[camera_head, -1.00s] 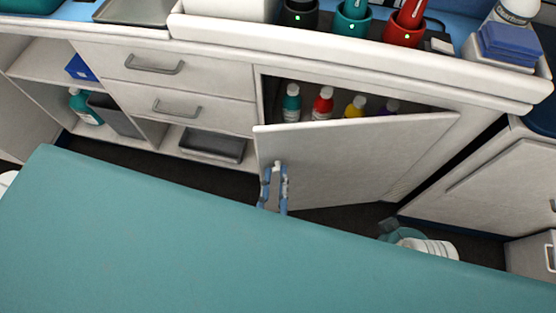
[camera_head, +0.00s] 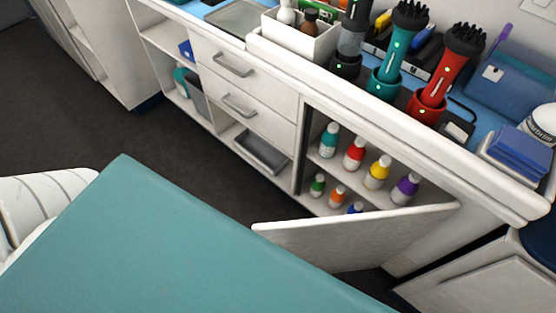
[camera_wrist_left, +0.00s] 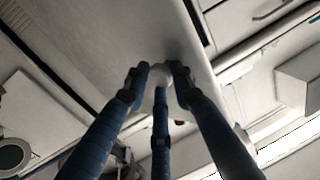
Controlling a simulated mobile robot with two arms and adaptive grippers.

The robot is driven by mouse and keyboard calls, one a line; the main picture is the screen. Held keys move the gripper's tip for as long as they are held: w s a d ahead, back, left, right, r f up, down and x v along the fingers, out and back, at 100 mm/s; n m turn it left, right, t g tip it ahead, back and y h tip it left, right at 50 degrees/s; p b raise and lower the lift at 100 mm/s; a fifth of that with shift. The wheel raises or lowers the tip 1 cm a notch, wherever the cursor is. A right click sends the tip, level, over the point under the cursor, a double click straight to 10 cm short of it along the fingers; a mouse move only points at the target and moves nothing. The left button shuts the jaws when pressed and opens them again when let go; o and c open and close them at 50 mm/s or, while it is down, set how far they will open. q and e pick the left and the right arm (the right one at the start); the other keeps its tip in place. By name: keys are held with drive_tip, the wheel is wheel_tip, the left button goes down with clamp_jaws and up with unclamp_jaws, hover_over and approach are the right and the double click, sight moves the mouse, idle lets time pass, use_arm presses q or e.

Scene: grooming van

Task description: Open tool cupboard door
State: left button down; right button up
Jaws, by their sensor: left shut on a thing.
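The tool cupboard door (camera_head: 350,238) is white, hinged at its right side, and stands swung out well away from the cupboard front. Its lower part and its handle are hidden behind the teal tabletop in the head view. In the left wrist view my left gripper (camera_wrist_left: 160,76) has its blue fingers closed around a pale handle (camera_wrist_left: 159,70) on the door's white panel (camera_wrist_left: 125,35). Inside the open cupboard (camera_head: 306,150) are two rows of bottles, with teal, red, yellow (camera_head: 377,171) and purple ones on the upper shelf. My right gripper is not in view.
A teal tabletop (camera_head: 150,240) fills the near side, close to the door's free edge. Drawers (camera_head: 240,65) and open shelves are left of the cupboard. Clippers (camera_head: 440,75) in stands line the counter above. Dark floor (camera_head: 120,110) lies clear at left.

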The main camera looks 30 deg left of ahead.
use_arm(q)
drive_tip(key=shift+d+r+h, duration=0.15)
drive_tip(key=shift+d+r, duration=0.05)
drive_tip(key=shift+d, duration=0.3)
drive_tip(key=shift+d+r+h, duration=0.15)
drive_tip(key=shift+d+r, duration=0.05)
drive_tip(key=shift+d, duration=0.3)
drive_tip(key=c, duration=1.5)
unclamp_jaws()
drive_tip(key=shift+w, duration=0.1)
drive_tip(key=shift+o, duration=0.3)
drive_tip(key=shift+w+d, duration=0.15)
wheel_tip(320, 180, up, 9)
drive_tip(key=shift+s+a+r, duration=0.15)
drive_tip(key=shift+s+a, duration=0.05)
drive_tip(key=shift+a, duration=0.1)
